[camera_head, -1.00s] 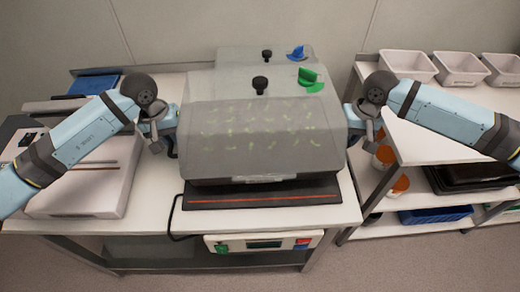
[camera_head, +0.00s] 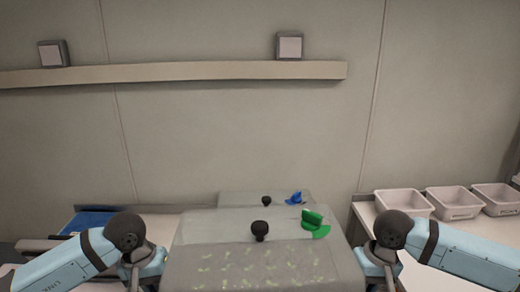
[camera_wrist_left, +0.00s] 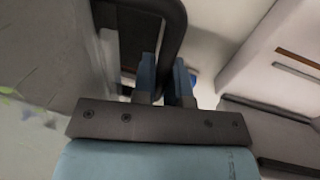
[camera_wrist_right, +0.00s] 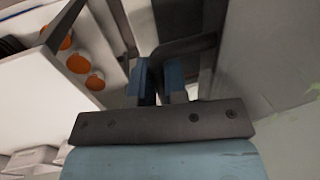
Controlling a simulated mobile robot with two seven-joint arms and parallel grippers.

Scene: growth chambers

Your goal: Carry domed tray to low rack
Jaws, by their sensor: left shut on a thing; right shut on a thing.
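The domed tray (camera_head: 262,275) has a clear grey dome with a black knob and a green vent piece, with small seedlings visible inside. It is low in the head view, its lower part cut off. My left gripper (camera_wrist_left: 168,78) is shut on a dark handle (camera_wrist_left: 178,25) at the tray's left side. My right gripper (camera_wrist_right: 162,80) is shut on the dark handle (camera_wrist_right: 188,45) at its right side. A second dome (camera_head: 235,199) with a black knob and blue vent piece stands behind. The low rack cannot be made out for certain.
White bins (camera_head: 455,202) stand on a bench to the right. Orange-lidded jars (camera_wrist_right: 78,63) show in the right wrist view. A blue item (camera_head: 88,221) lies at the left. A wall ledge (camera_head: 180,72) runs across the wall behind.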

